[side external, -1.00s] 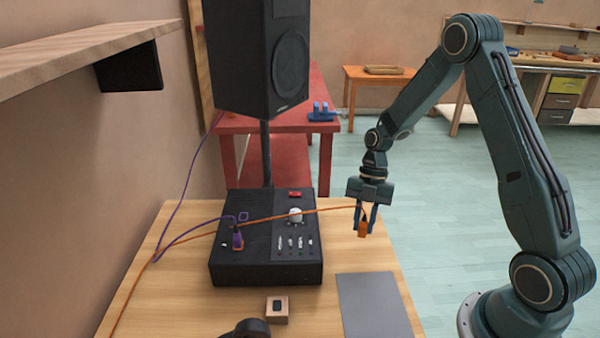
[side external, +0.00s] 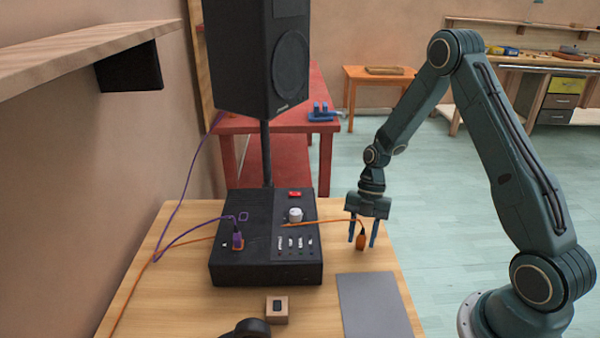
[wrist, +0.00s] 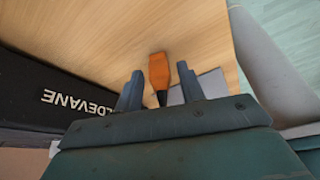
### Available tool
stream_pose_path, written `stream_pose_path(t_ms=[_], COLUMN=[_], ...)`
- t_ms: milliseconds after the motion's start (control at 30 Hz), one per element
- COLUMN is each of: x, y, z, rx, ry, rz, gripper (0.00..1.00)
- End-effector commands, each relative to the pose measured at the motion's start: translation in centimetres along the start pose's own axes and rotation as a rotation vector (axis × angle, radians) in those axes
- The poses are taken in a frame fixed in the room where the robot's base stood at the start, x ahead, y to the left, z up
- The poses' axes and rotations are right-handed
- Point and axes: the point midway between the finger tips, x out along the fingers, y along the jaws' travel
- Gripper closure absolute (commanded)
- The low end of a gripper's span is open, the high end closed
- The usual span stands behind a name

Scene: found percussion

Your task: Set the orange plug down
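The orange plug (side external: 361,242) is at the table's right side, below and between the fingertips of my gripper (side external: 362,232). Its orange cable rises from its top and runs left to the black box. In the wrist view the plug (wrist: 159,70) shows against the wood, with a gap on each side between it and the spread fingers of my gripper (wrist: 160,88). My gripper is open and low over the table. Whether the plug's lower end touches the wood is hard to tell.
The black box (side external: 230,271) has a purple plug (side external: 238,241) in its top. A grey sheet (side external: 374,305) lies in front of my gripper, and a small wooden block (side external: 277,312) stands left of it. A speaker (side external: 262,55) rises behind. Bare wood surrounds the orange plug.

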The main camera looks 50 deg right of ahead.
Motion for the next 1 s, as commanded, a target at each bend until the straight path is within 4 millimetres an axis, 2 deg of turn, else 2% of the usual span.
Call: stream_pose_path(t_ms=[367,533,767,1000], x=[-0.1,-0.9,-3.6,-7.5], y=[0.0,0.0,0.0,0.1], z=[-0.1,-0.1,-0.1,0.0], rx=[0.0,0.0,0.001,0.001], ry=[0.0,0.0,-0.003,-0.003], rz=[0.0,0.001,0.003,0.003], gripper=[0.56,0.56,0.56,0.56])
